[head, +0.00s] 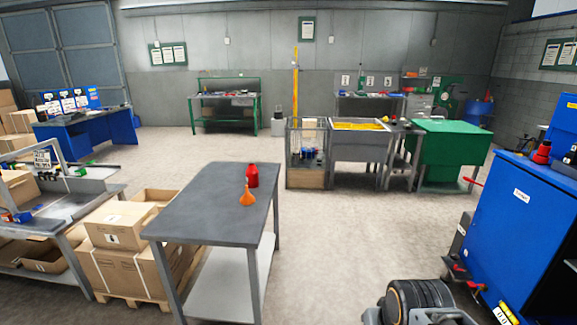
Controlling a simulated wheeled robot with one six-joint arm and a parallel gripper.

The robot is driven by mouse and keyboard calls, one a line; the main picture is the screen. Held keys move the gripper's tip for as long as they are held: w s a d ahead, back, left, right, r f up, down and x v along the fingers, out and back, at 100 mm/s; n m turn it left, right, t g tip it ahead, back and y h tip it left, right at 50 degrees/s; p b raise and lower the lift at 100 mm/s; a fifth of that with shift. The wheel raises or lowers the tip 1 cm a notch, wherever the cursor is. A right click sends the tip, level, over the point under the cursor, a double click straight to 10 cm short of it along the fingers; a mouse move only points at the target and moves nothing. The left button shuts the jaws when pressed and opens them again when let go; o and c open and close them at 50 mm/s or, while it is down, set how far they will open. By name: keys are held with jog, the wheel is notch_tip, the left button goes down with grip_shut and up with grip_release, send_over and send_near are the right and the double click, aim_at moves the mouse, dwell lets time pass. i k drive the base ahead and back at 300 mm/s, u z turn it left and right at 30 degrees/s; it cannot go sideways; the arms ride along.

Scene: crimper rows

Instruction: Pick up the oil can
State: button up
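A grey-topped table (195,205) stands in the middle foreground. On its right part is a red, bottle-like container (252,177) with a narrower top, standing upright. Just in front of it is a small orange cone-shaped thing (246,198) with a thin spout pointing up. Another red, stepped thing (542,152) stands on the blue cabinet at the right. Which of these is the oil can I cannot tell for sure at this size. My gripper is not in view.
Cardboard boxes (120,222) on a pallet stand against the table's left side. The blue cabinet (520,225) and a dark wheel-like thing (418,296) are at the right. A mesh cage, grey basin and green bin (450,145) stand behind. Floor (340,245) right of the table is clear.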

aim_at(251, 172)
jog(key=i, duration=3.8)
jog(key=u, duration=4.15)
